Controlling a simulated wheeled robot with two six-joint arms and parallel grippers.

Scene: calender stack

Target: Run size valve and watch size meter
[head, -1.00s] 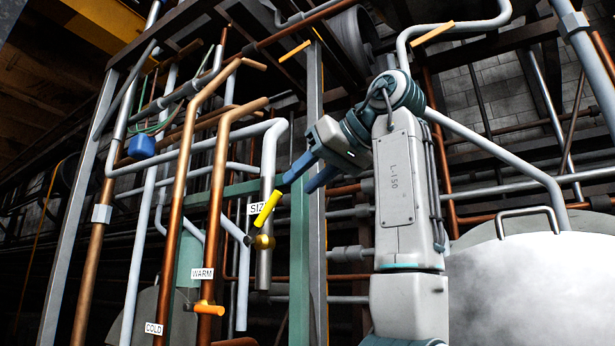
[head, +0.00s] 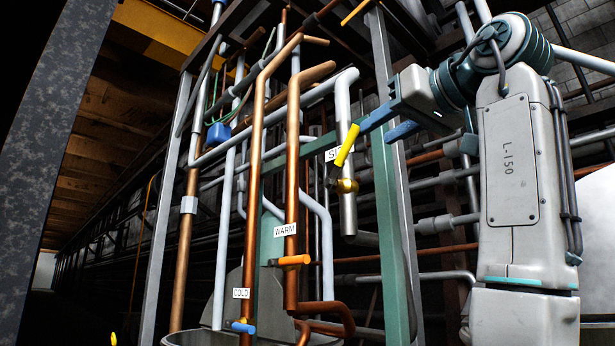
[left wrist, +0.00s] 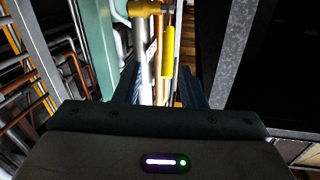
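The size valve has a yellow lever (head: 345,148) on a brass body (head: 346,186), on a grey vertical pipe. The lever tilts up to the right and partly covers the white size label (head: 331,156). My left gripper (head: 375,131) is open, its two blue fingers apart, just right of the lever's upper end. In the left wrist view the yellow lever (left wrist: 168,52) shows between and beyond the open fingers (left wrist: 160,75), nearer the right one. I cannot tell whether a finger touches it. No size meter can be made out. My right gripper is not in view.
An orange warm valve handle (head: 294,260) and a blue cold valve handle (head: 243,327) sit lower left, by their labels. A green post (head: 390,240) and grey upright (head: 388,70) stand close to my left gripper. Copper and grey pipes crowd around. A dark open aisle lies far left.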

